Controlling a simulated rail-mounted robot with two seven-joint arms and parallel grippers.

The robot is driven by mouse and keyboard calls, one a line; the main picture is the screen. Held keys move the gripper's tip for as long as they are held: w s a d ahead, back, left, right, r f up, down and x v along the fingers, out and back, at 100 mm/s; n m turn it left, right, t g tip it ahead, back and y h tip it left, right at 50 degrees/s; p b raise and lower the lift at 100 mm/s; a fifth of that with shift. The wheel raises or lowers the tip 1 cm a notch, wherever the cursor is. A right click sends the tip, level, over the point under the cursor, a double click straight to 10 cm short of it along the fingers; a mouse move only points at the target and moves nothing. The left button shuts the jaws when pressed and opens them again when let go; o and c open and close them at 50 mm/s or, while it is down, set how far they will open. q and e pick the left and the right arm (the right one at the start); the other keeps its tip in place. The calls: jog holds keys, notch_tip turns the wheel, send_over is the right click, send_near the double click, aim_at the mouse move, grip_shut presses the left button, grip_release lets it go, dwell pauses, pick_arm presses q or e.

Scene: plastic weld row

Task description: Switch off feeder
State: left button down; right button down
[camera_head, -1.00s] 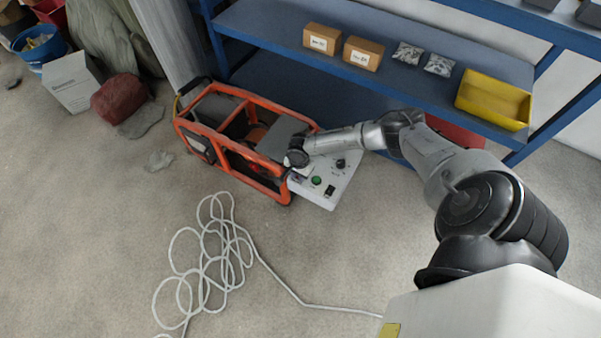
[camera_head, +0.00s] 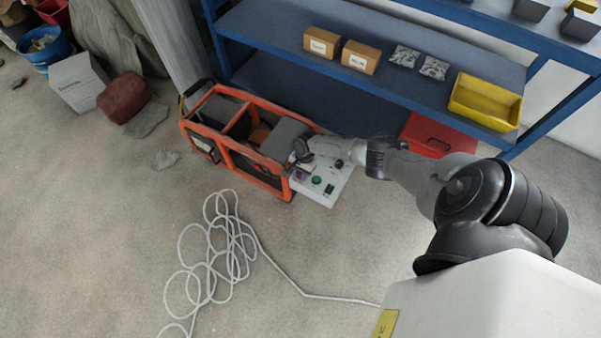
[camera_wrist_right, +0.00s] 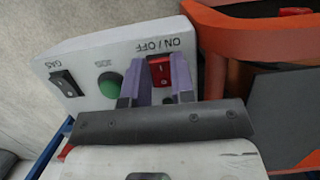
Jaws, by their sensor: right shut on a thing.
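The feeder is an orange-framed machine (camera_head: 235,120) on the floor with a pale control panel (camera_head: 312,193) at its right end. In the right wrist view the panel (camera_wrist_right: 85,52) carries a red rocker switch (camera_wrist_right: 158,69) marked ON / OFF, a green button (camera_wrist_right: 109,85) and a black switch (camera_wrist_right: 62,83) marked GAS. My right gripper (camera_head: 303,155) is at the panel's upper left in the head view. In the wrist view its fingers (camera_wrist_right: 160,78) are on either side of the red switch, shut on it. The switch's lower part is hidden. My left gripper is not in view.
A blue shelf (camera_head: 280,40) behind the feeder holds brown boxes (camera_head: 360,57) and a yellow bin (camera_head: 485,102). A red case (camera_head: 437,135) is near my right arm. A pale coiled hose (camera_head: 228,250) lies on the open floor in front.

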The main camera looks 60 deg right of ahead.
jog(key=c, duration=1.1)
grip_release()
jog(key=shift+o, duration=0.7)
jog(key=shift+r, duration=0.1)
jog(key=shift+r+p, duration=0.35)
jog(key=p+v, duration=0.7)
jog(key=v, duration=0.6)
